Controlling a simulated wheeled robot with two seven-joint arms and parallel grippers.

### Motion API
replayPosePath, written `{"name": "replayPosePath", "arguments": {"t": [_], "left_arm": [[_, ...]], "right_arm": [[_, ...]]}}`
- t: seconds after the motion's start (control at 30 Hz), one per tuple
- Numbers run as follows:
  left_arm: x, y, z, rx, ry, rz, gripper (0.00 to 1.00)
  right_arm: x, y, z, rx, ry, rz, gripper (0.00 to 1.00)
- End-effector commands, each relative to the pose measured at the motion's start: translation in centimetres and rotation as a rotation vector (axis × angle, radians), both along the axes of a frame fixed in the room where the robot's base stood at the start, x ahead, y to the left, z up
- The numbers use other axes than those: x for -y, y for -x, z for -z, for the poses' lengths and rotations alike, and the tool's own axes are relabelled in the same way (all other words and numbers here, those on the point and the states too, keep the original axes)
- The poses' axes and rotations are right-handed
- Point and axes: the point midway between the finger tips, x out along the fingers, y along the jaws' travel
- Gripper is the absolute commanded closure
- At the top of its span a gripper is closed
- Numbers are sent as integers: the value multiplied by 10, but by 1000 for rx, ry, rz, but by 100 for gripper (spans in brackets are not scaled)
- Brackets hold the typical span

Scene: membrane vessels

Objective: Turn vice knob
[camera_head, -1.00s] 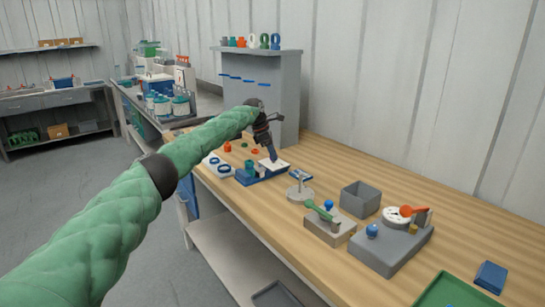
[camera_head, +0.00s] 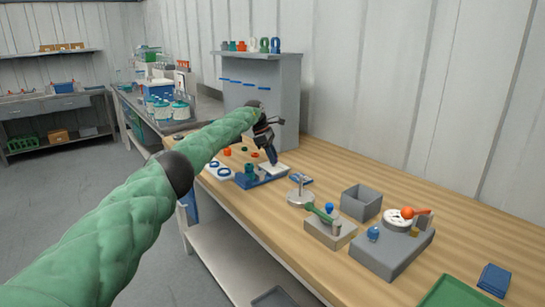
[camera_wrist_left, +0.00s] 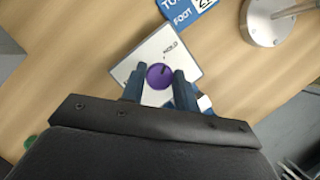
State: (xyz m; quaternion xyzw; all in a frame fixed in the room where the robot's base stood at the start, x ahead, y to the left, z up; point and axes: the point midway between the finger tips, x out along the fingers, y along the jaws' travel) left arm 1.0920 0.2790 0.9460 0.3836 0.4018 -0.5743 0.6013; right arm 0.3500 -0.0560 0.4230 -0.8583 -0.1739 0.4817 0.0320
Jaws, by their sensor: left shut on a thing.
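A purple round knob (camera_wrist_left: 160,75) with a dark pointer mark sits on a white plate (camera_wrist_left: 171,45) printed with "HOLD" in the left wrist view. My left gripper (camera_wrist_left: 158,80) has one blue finger on each side of the knob and is shut on it. The knob is hidden there behind the fingers. My right gripper is not in view.
A round metal stand (camera_head: 300,198) and a blue card (camera_head: 300,179) lie close by. To the right are a block with a green lever (camera_head: 330,230), a grey open box (camera_head: 361,202), a grey dial device (camera_head: 392,250) and a green tray (camera_head: 455,293). A grey cabinet (camera_head: 260,100) stands behind.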

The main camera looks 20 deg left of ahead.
Motion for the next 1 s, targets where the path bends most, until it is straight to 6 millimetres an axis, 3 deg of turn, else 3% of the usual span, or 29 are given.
{"name": "replayPosePath", "arguments": {"t": [0.03, 0.07, 0.13, 0.17, 0.57, 1.0], "left_arm": [[-1, 0, -1, 2, 0, -1, 92], [-1, 0, -1, 2, 0, -1, 64], [-1, 0, -1, 2, 0, -1, 50], [-1, 0, 0, 2, 0, -1, 48], [-2, 0, -5, 1, 0, -2, 48], [-25, 0, -58, 2, 0, -2, 48]], "right_arm": [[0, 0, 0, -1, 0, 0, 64], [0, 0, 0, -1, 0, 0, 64], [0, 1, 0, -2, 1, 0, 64], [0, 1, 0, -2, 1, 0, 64], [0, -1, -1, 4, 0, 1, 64], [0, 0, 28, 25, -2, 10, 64]]}}
